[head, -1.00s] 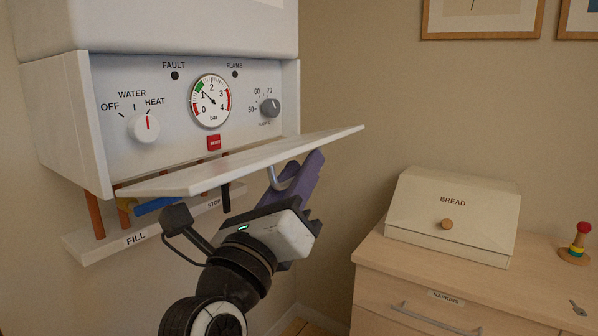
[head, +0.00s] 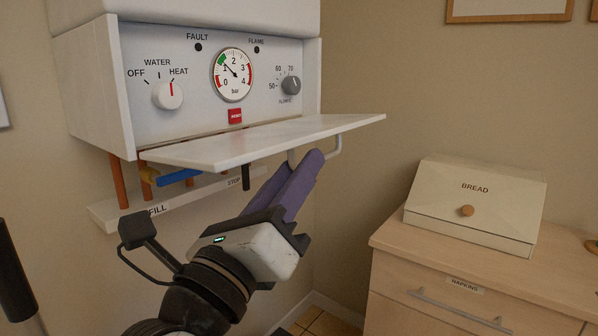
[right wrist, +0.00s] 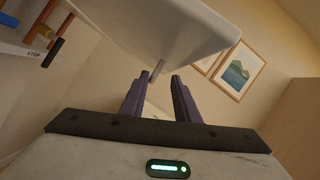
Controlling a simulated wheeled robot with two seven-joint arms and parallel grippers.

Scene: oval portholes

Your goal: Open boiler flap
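The white boiler flap (head: 265,143) is swung out and down below the control panel, close to level, with its upper face showing. Its metal handle (head: 335,148) hangs from the underside near the front edge. My right gripper (head: 308,160), with purple fingers, is under the flap beside the handle. In the right wrist view the two fingers (right wrist: 157,85) stand apart, and part of the handle (right wrist: 158,70) shows at the gap between the tips; I cannot tell contact. The flap underside (right wrist: 165,25) fills the top there. My left gripper is not in view.
The boiler panel (head: 200,105) has a gauge and knobs. Below it are pipes, a blue lever (head: 178,176) and a labelled ledge (head: 125,215). A cabinet (head: 470,290) with a bread box (head: 475,205) stands at right. Between boiler and cabinet there is bare wall.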

